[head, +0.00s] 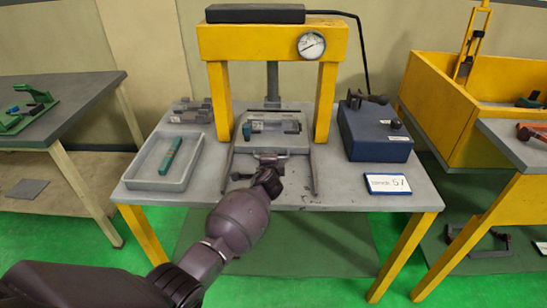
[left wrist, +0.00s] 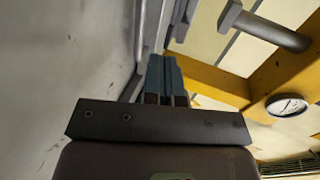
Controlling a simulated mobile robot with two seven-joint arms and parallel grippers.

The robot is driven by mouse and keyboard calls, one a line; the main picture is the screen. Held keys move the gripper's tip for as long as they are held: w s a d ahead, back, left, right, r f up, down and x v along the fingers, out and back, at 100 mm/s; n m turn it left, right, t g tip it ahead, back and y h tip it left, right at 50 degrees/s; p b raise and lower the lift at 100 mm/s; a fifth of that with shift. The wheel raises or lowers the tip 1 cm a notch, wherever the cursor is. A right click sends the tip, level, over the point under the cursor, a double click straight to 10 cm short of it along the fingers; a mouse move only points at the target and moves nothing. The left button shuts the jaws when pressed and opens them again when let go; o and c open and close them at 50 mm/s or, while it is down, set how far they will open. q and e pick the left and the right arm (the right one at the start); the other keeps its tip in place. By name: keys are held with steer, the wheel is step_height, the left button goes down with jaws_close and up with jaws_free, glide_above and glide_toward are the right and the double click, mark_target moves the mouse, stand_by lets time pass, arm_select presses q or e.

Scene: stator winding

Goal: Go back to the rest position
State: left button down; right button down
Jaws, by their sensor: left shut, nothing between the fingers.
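My left arm reaches in from the lower left of the head view. Its dark gripper (head: 269,158) is at the front of the grey slide plate (head: 240,163) under the yellow press (head: 218,100). In the left wrist view the gripper's fingers (left wrist: 166,78) are together with nothing between them. A small grey-and-green part (head: 275,127) sits on the plate just behind the gripper. I cannot tell whether the gripper touches the plate. My right gripper is in neither view.
A grey tray (head: 146,184) with a teal stick (head: 171,156) is on the left of the table. A blue box (head: 374,135) and a white label card (head: 387,184) are on the right. The press gauge (head: 311,45) also shows in the wrist view (left wrist: 287,105).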

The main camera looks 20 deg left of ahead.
arm_select(q)
steer(key=shift+s, duration=0.1)
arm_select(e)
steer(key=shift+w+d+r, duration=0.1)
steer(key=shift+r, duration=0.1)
arm_select(q)
steer(key=shift+d+n+h, duration=0.15)
steer(key=shift+n+h, duration=0.15)
steer(key=shift+n, duration=0.2)
step_height(320, 180, up, 6)
steer(key=d+n+t+h, duration=0.1)
steer(key=d+n, duration=0.2)
steer(key=s+n+h, duration=0.2)
steer(key=s+n, duration=0.1)
steer(key=s, duration=0.2)
steer(key=s+a+f+n+g, duration=0.1)
steer(key=s+f, duration=0.4)
steer(key=s, duration=0.7)
steer(key=s+a+f+n+g, duration=0.1)
steer(key=s+a+f+n, duration=0.2)
steer(key=s, duration=1)
steer(key=s+a+f+n+g, duration=0.1)
steer(key=s+a+f, duration=0.3)
steer(key=s+f, duration=0.4)
steer(key=shift+s+f+n+g, duration=0.3)
steer(key=shift+s+n, duration=0.6)
steer(key=shift+s, duration=1.65)
